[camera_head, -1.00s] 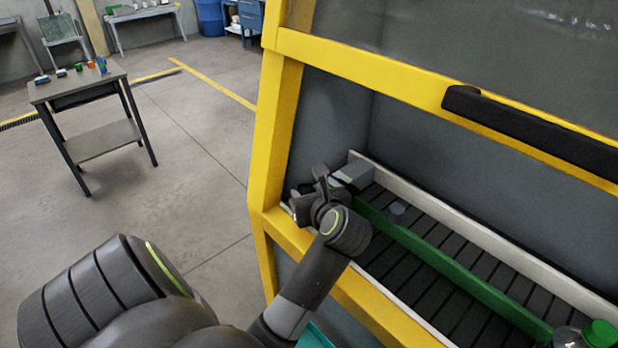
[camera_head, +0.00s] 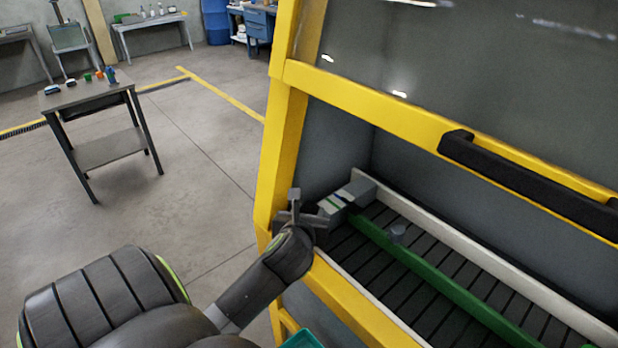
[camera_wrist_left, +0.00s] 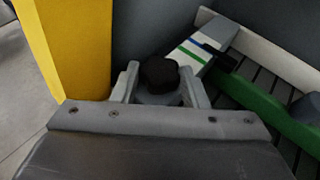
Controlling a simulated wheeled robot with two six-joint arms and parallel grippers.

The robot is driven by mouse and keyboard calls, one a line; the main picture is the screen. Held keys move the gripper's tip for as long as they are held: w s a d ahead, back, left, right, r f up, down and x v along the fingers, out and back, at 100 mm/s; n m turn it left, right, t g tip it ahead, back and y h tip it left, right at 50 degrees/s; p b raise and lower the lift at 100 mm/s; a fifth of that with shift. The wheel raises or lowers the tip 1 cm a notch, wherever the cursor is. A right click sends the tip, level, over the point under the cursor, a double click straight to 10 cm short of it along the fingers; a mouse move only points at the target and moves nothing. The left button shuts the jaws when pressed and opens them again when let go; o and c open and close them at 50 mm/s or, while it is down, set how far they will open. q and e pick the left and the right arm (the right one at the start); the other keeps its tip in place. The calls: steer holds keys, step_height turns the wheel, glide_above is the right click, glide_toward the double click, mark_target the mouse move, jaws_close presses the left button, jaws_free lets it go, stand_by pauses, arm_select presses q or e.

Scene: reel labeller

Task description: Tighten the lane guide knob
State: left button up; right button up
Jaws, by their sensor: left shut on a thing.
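The lane guide is a green rail (camera_head: 440,268) running along the dark slatted conveyor; its near end also shows in the left wrist view (camera_wrist_left: 258,98). A black faceted knob (camera_wrist_left: 159,72) sits between the fingers of my left gripper (camera_wrist_left: 160,86), which is shut on it from both sides. In the head view my left gripper (camera_head: 318,218) is at the left end of the conveyor, and its own wrist hides the knob. Beside it is a pale block with green and blue lines (camera_head: 342,198), also in the wrist view (camera_wrist_left: 207,52). My right gripper is not in view.
A yellow machine frame post (camera_head: 283,150) stands close to my left gripper. A grey round post (camera_head: 397,232) stands at the green rail. A white side rail (camera_head: 480,248) borders the conveyor. A small table (camera_head: 105,147) stands far left.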

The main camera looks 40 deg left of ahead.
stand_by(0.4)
arm_select(q)
steer(key=o, duration=1)
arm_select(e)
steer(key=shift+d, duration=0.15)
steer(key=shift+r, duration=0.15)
